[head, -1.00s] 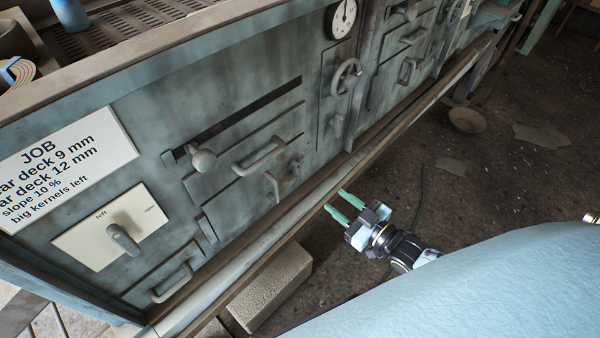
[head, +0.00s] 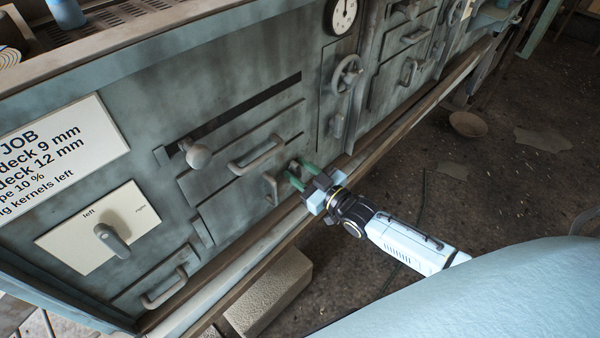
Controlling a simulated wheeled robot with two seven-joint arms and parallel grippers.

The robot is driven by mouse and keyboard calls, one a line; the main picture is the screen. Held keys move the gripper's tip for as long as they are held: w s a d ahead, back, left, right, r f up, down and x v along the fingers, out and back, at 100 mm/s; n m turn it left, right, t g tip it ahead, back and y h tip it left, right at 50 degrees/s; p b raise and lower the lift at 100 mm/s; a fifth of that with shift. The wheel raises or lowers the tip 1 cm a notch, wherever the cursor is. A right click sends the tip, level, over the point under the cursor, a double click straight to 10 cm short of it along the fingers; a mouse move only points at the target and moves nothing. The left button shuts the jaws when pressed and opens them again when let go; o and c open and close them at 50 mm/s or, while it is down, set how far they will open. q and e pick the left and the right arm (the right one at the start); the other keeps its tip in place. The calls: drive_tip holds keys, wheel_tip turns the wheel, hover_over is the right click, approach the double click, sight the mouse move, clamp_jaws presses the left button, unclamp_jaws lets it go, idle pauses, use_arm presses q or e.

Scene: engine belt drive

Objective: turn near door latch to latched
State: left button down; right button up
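The near door (head: 238,188) is a grey-green panel with a bar handle (head: 257,155). Its latch (head: 271,188) is a small grey lever at the door's lower right. My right gripper (head: 298,175) has its green fingertips at the latch's right part. Its two fingers stand apart. The fingers partly cover the latch, so I cannot tell whether they touch it or have part of it between them. My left gripper is not in view.
A round knob (head: 199,156) sits on a slot left of the door. A left/right selector (head: 113,240) is below the job sign (head: 60,150). A handwheel (head: 348,74) is to the right. A rail (head: 390,120) runs below the panel, with a block (head: 270,292) under it.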

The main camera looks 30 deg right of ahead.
clamp_jaws()
